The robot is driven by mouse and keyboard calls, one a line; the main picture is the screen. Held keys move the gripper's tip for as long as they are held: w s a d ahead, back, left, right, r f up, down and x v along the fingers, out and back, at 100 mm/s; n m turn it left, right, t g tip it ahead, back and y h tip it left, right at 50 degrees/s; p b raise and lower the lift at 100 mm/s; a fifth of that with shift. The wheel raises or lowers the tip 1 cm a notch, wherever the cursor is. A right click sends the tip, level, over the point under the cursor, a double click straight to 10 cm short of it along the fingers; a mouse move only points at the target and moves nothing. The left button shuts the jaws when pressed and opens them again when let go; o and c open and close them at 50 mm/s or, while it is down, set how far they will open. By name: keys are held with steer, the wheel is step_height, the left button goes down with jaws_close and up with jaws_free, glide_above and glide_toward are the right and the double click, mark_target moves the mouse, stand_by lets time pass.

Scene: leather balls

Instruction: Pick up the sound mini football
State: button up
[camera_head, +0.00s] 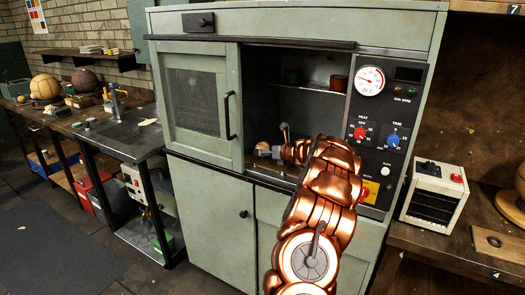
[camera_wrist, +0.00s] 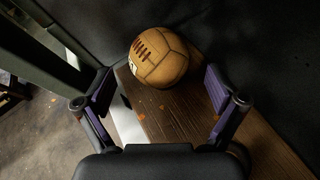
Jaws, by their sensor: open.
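A small tan leather football (camera_wrist: 160,52) with dark lacing and a pale patch on its left side rests on a wooden board (camera_wrist: 185,118) in the wrist view. No tear shows on the side facing me. My gripper (camera_wrist: 160,80) is open, its purple-padded fingers left and right of the near side of the ball, with the ball mostly beyond the fingertips. I see no contact. In the head view my gripper (camera_head: 272,151) is inside the open green cabinet (camera_head: 205,190), and a small tan patch of the ball (camera_head: 263,146) shows beside it.
The cabinet's sliding glazed door (camera_head: 197,100) covers the left half of the opening. A shelf (camera_head: 305,88) with small cups is above my arm. The control panel (camera_head: 378,130) borders the right. A tan ball (camera_head: 44,87) and a dark ball (camera_head: 84,80) sit on the far-left bench.

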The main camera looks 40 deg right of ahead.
steer(key=shift+x, duration=1.65)
steer(key=c, duration=1.3)
steer(key=shift+r, duration=0.15)
